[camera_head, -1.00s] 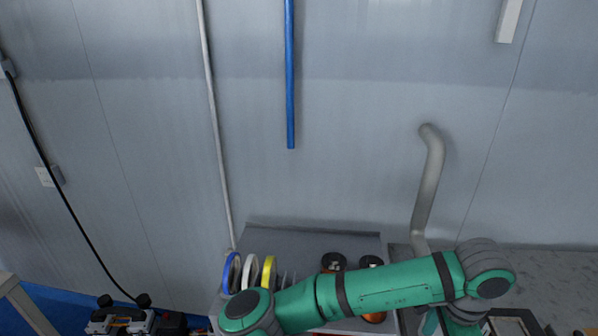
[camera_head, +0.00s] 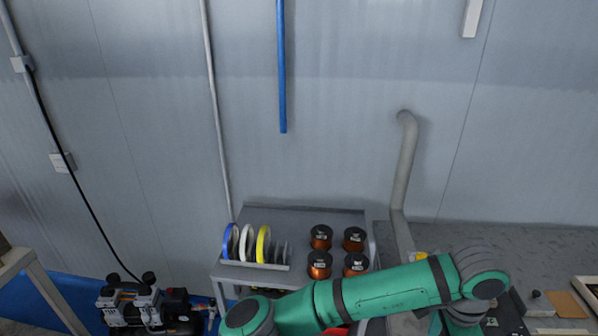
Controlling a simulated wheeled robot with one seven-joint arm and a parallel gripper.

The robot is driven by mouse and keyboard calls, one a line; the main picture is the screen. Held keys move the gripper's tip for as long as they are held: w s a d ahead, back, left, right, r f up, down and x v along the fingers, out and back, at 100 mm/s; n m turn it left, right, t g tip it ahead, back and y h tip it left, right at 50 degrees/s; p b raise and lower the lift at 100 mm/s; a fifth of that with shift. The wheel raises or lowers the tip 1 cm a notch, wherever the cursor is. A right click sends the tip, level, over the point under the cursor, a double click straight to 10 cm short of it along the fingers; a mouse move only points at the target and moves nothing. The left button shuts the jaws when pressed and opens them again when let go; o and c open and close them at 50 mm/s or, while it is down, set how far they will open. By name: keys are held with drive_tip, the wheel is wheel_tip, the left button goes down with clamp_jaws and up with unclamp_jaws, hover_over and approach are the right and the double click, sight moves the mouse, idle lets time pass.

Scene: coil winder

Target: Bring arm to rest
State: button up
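My green arm (camera_head: 385,293) lies across the bottom of the head view, from a joint at the lower left to a dark-capped joint at the right. It passes in front of the lower part of the grey cart. My gripper is out of view, so its opening and anything in it cannot be seen.
A grey cart (camera_head: 290,217) stands against the wall with blue, white and yellow rings (camera_head: 262,244) in a rack and several copper wire spools (camera_head: 320,237). A grey bent pipe (camera_head: 405,160) rises beside it. A grey bench (camera_head: 470,236) is at right, a compressor (camera_head: 150,308) at lower left.

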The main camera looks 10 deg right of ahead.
drive_tip(key=s+d+r+n+g+h, duration=0.1)
drive_tip(key=s+d+n+h, duration=0.15)
drive_tip(key=d+h, duration=0.4)
drive_tip(key=s+d+r+n+h, duration=0.1)
drive_tip(key=d+r+n+h, duration=0.15)
drive_tip(key=d+h, duration=0.35)
drive_tip(key=w+a+f+n+t+h, duration=0.2)
drive_tip(key=w+a+f+n+t, duration=0.3)
drive_tip(key=w+a+n+t, duration=0.55)
drive_tip(key=s+a+f+n+t+y, duration=0.3)
drive_tip(key=a+f+n+t+y, duration=0.35)
drive_tip(key=a, duration=0.55)
drive_tip(key=s+a+f+y, duration=0.2)
drive_tip(key=s+a+y, duration=0.2)
drive_tip(key=s+a, duration=0.6)
drive_tip(key=s+a+f+y, duration=0.3)
drive_tip(key=s+a, duration=0.8)
drive_tip(key=a, duration=0.5)
drive_tip(key=shift+s+m+y, duration=0.15)
drive_tip(key=shift+m+y, duration=0.15)
drive_tip(key=shift+y, duration=0.6)
drive_tip(key=shift+f, duration=0.1)
drive_tip(key=shift+c, duration=0.4)
